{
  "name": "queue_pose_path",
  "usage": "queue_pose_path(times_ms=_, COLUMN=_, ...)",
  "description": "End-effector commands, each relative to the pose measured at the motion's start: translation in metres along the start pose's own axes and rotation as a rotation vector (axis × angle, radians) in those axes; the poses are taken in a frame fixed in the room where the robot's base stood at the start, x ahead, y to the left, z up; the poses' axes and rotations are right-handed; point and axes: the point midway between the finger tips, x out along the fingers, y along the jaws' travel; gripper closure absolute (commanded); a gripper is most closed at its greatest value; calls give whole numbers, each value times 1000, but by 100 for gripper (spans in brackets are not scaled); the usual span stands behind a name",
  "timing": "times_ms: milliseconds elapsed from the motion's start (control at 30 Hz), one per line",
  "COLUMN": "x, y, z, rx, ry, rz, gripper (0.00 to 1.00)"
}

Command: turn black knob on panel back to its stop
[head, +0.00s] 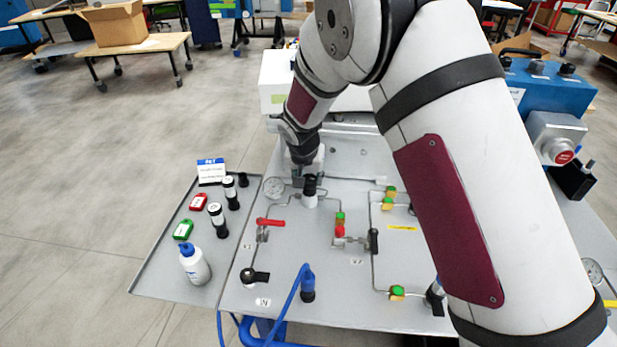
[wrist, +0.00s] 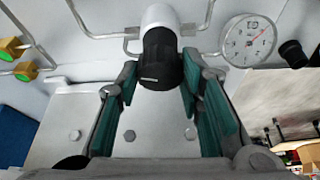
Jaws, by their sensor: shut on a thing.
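The black knob (wrist: 162,62) sits on the end of a white cylindrical body (wrist: 160,17) joined to thin metal pipes. My gripper (wrist: 160,75) has its teal finger pads on either side of the knob and is shut on it. In the head view my gripper (head: 308,172) comes down over the back part of the grey panel (head: 300,240). The knob (head: 310,186) shows just below the fingers there, close to the round gauge. The knob's turned angle cannot be read clearly.
A pressure gauge (wrist: 249,41) stands right beside the knob in the wrist view. A red lever valve (head: 270,222), a blue hose fitting (head: 308,283) and green-yellow fittings (head: 391,193) are on the panel. A side tray (head: 155,285) holds a white bottle (head: 194,265) and vials.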

Motion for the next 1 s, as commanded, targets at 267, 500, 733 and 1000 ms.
queue_pose_path(times_ms=267, x=2, y=4, z=-2, rx=-236, ry=-1, rz=-101, gripper=94)
queue_pose_path(times_ms=500, x=2, y=5, z=-2, rx=-445, ry=0, rz=-189, gripper=94)
queue_pose_path(times_ms=733, x=2, y=6, z=-3, rx=-647, ry=0, rz=-273, gripper=94)
queue_pose_path(times_ms=1000, x=2, y=6, z=-4, rx=-884, ry=0, rz=-372, gripper=94)
